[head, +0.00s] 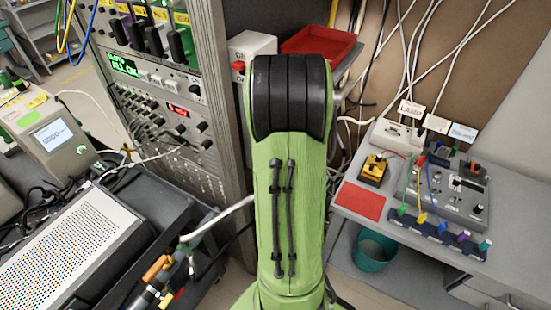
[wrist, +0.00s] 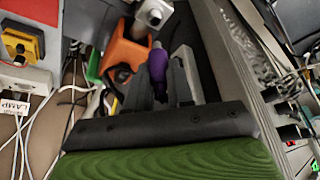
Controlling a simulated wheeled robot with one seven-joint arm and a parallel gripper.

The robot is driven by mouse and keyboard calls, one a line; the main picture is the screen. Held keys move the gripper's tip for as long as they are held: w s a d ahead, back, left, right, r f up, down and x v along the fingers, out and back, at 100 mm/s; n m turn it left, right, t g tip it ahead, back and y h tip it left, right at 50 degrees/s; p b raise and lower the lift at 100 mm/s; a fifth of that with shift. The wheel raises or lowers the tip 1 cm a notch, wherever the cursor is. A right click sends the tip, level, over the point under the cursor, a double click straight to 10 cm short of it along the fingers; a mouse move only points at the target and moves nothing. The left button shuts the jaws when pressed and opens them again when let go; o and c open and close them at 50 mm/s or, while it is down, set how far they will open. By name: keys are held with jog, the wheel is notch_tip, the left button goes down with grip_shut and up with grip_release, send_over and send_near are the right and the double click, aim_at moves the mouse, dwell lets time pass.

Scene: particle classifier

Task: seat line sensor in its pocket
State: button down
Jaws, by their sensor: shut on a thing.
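In the wrist view my gripper (wrist: 165,62) is shut on a small purple piece (wrist: 157,66), which sits between its two dark fingers. I cannot tell for sure whether this piece is the line sensor. An orange block (wrist: 125,53) with a dark opening lies just beyond and to the left of the fingers, near a pale grey cylindrical part (wrist: 152,14). Whether the purple piece touches either is unclear. No pocket can be made out with certainty. In the head view my green arm hides my gripper and what it holds.
An instrument rack (head: 165,100) stands left of my arm. A grey bench (head: 400,255) at right carries a control box (head: 450,190), a yellow-black switch (head: 373,168) and a red mat (head: 361,201). White cables hang behind. A red tray (head: 318,45) lies beyond my arm.

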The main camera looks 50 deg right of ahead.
notch_tip(320, 180, down, 3)
jog(key=shift+w+d+f+b, duration=0.1)
jog(key=shift+w+f+b, duration=0.1)
jog(key=shift+b, duration=0.95)
jog(key=shift+s, duration=0.1)
jog(key=shift+b, duration=0.45)
dwell(0.4)
jog(key=shift+f+b, duration=1.5)
jog(key=shift+b, duration=0.1)
jog(key=c, duration=0.9)
grip_release()
jog(key=shift+r, duration=0.1)
jog(key=p+v, duration=0.2)
jog(key=v, duration=1.3)
jog(key=shift+r+p, duration=0.35)
jog(key=shift+p, duration=0.05)
